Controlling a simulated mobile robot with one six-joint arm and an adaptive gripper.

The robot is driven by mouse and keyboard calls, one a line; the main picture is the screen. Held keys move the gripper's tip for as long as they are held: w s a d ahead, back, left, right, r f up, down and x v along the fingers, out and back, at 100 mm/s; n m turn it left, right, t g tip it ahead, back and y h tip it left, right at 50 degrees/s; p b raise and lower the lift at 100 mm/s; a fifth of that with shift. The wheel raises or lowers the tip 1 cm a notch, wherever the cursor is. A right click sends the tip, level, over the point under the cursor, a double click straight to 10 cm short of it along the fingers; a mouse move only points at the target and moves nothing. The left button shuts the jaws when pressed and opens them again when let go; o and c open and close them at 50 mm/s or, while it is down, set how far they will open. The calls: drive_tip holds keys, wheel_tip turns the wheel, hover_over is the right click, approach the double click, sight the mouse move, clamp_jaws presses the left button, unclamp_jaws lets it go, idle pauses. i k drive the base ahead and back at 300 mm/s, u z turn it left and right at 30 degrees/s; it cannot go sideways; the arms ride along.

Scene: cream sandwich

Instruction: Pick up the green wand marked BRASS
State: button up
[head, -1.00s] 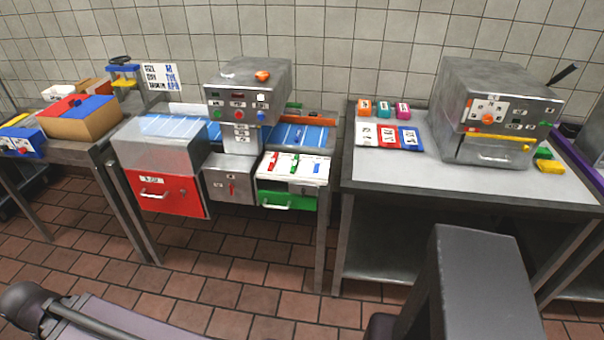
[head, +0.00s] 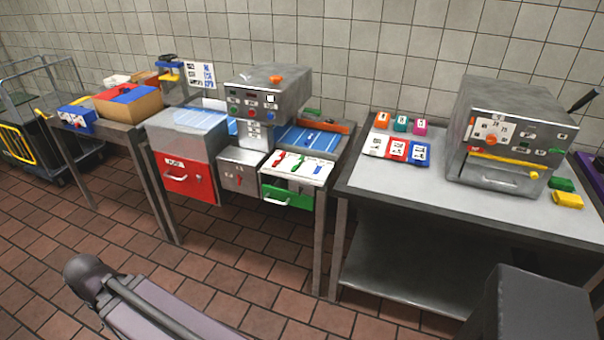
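A small green wand (head: 299,165) lies on a white panel (head: 318,174) on the front of the middle machine, between a red wand (head: 280,159) and a blue one (head: 317,169). Any marking on the wands is too small to read. The panel sits above an open-fronted green drawer (head: 289,197). My gripper is not in view; only parts of my own body show along the bottom edge.
A red drawer (head: 187,177) is left of the green one. The right table (head: 430,211) carries a grey machine (head: 513,133), coloured blocks and cards. A cart (head: 31,128) stands far left. The tiled floor (head: 231,255) in front is clear.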

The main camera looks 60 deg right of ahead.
sight(301, 159)
drive_tip(key=k, duration=1.45)
drive_tip(key=z, duration=2.2)
drive_tip(key=i, duration=0.9)
drive_tip(key=u, duration=0.2)
